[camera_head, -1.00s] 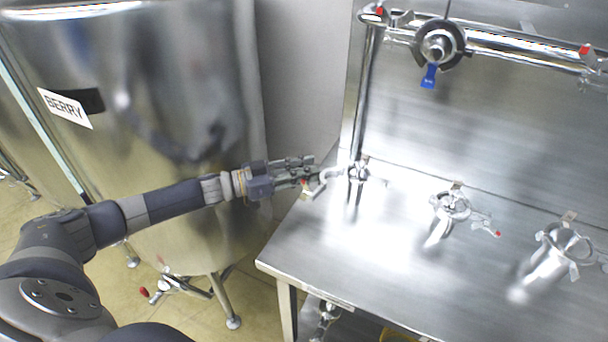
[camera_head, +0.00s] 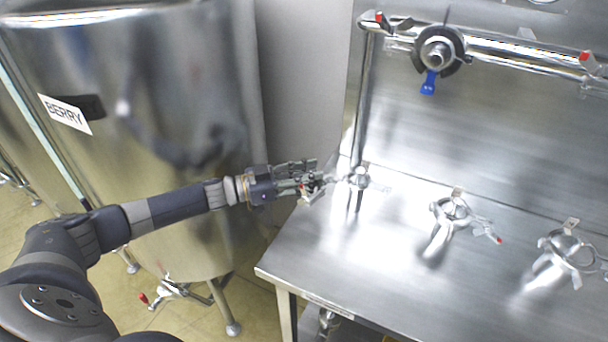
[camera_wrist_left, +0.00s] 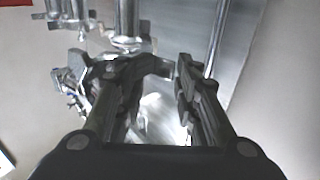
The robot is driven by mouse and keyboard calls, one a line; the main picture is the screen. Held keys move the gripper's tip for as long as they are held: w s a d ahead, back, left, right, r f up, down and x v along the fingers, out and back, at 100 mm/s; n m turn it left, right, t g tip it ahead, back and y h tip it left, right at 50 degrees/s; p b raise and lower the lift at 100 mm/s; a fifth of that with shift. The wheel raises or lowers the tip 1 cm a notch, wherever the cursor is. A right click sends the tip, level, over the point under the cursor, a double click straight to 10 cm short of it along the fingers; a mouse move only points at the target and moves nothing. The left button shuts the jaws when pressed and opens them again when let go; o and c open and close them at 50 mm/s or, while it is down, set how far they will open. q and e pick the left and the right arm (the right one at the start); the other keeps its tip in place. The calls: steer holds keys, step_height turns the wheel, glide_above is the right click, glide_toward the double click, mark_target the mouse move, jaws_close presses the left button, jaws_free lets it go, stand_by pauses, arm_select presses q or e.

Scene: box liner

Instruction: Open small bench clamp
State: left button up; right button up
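The small bench clamp (camera_head: 360,178) is a shiny metal ring-like clamp at the left end of the steel bench (camera_head: 330,262). A part of it reaches left toward my left gripper, with a red spot beside the fingers. My left gripper (camera_head: 318,180) is at the bench's back left corner, just left of the clamp's ring, and its fingers overlap that part. In the left wrist view, the dark fingers (camera_wrist_left: 165,75) stand apart with a gap between them. Whether they touch the clamp is hidden. My right gripper is in neither view.
Two more clamps, one mid-bench (camera_head: 452,210) and one at the right (camera_head: 565,245), stand on the bench. A steel pipe with a blue-handled valve (camera_head: 437,55) runs above. A large tank labelled BERRY (camera_head: 190,60) is at the left. The bench front is clear.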

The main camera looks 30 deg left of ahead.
arm_select(q)
steer(key=shift+w+r, duration=0.1)
steer(key=shift+r, duration=0.15)
steer(key=v, duration=1.2)
steer(key=shift+f, duration=0.2)
steer(key=shift+f, duration=0.1)
